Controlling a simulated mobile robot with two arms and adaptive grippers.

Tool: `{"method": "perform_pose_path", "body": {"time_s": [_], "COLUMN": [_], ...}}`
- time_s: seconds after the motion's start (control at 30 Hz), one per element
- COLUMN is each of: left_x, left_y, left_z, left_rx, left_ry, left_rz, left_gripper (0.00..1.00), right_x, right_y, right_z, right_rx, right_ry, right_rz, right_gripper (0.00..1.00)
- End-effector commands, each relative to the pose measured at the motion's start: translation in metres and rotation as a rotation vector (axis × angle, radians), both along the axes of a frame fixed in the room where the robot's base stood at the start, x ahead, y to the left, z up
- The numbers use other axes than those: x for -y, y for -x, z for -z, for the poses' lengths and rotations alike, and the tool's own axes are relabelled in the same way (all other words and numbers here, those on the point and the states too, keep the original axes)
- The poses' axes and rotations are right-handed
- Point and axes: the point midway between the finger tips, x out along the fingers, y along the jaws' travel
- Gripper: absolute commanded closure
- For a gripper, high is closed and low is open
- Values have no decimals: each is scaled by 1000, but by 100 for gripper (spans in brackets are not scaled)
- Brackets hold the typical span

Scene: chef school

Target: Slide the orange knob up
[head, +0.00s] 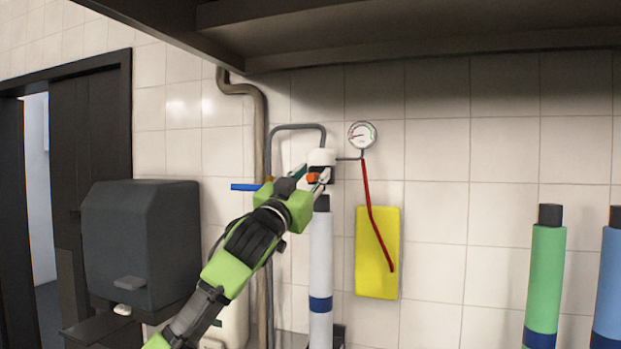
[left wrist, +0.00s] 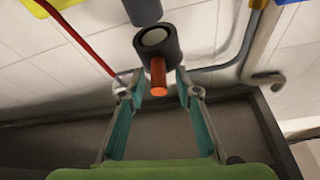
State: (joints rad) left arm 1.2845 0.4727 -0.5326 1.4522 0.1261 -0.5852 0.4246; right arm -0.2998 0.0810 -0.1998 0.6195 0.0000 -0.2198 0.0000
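The orange knob (head: 313,177) sticks out from a white and black fitting (head: 321,158) on the tiled wall, below and left of a round gauge. In the left wrist view the orange knob (left wrist: 158,78) projects from a dark cylinder (left wrist: 156,48), with its end between my left fingertips. My left gripper (head: 307,180) is at the knob, and it also shows in the left wrist view (left wrist: 157,88). Its fingers are apart, with a gap on both sides of the knob, and hold nothing. My right gripper is not in view.
A blue handle (head: 246,187) and grey pipes are left of the fitting. A dark shelf (head: 400,28) overhangs. A dark dispenser (head: 143,240) is at left, bottles at right.

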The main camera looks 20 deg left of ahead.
Motion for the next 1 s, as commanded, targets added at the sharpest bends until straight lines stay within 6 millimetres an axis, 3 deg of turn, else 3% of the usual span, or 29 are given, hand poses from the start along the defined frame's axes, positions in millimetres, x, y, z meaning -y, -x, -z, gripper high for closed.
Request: {"method": "perform_pose_path", "body": {"time_s": [0.27,0.7,1.0], "left_x": [-2,-10,-12], "left_y": [19,92,110], "left_z": [10,39,45], "left_rx": [-1,0,1], "left_ry": [-1,0,0], "left_rz": [2,1,0], "left_gripper": [70,70,70], "right_x": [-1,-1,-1], "right_y": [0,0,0], "right_z": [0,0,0], "right_rx": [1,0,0], "right_ry": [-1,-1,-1], "right_rz": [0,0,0], "right_gripper": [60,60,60]}}
